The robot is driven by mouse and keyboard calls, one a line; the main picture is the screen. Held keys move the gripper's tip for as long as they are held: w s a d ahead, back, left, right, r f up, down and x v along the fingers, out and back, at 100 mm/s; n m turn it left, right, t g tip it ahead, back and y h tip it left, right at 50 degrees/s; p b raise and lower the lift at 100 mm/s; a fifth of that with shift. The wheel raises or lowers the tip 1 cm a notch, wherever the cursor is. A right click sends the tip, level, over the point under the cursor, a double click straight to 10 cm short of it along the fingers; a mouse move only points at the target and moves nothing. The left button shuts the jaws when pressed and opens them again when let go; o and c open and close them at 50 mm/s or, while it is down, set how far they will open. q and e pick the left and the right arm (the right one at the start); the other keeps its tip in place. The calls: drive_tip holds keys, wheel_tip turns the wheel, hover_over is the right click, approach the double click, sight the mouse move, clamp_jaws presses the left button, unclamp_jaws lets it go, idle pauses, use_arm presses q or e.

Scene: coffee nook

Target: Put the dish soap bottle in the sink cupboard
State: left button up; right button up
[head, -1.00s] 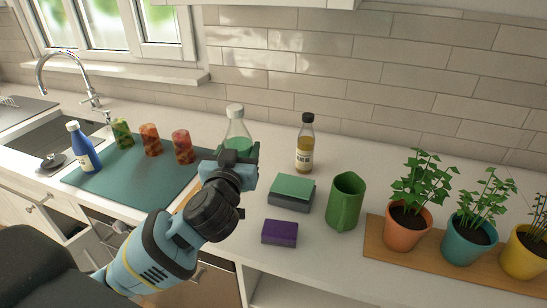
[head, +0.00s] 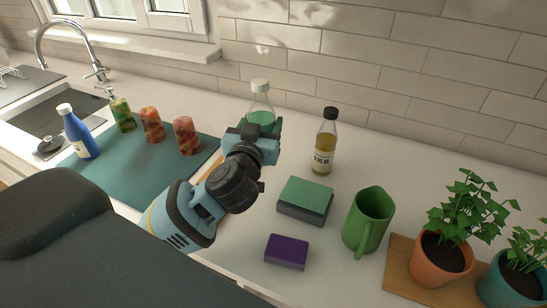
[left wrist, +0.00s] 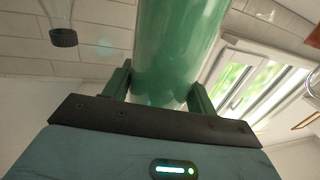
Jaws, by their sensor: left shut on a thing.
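The dish soap bottle appears to be the clear bottle with green liquid and a white cap (head: 261,102), upright at the back of the counter. My left gripper (head: 262,138) is shut on it, hiding its lower part in the head view. Whether its base touches the counter is hidden. In the left wrist view the green bottle (left wrist: 178,45) fills the space between both fingers. The sink (head: 45,112) is at the far left. White cupboard fronts (head: 15,178) show below it, partly hidden by my own dark arm part. My right gripper is not in view.
Potted plants (head: 442,258) are farther right.

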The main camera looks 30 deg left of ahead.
use_arm(q)
wheel_tip(320, 180, down, 3)
drive_tip(key=shift+r, duration=0.1)
drive_tip(key=shift+f+b, duration=0.2)
drive_tip(key=shift+b, duration=0.1)
wheel_tip(320, 180, down, 4)
drive_tip(key=shift+w+b, duration=0.1)
drive_tip(key=shift+b, duration=0.5)
drive_tip(key=shift+f, duration=0.4)
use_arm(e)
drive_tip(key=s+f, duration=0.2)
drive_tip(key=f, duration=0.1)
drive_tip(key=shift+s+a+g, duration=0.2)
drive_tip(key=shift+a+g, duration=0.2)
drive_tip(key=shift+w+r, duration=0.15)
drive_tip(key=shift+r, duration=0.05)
use_arm(q)
drive_tip(key=o, duration=1.2)
drive_tip(key=shift+f, duration=0.1)
drive_tip(key=shift+c, duration=0.2)
drive_tip(key=shift+o, duration=0.7)
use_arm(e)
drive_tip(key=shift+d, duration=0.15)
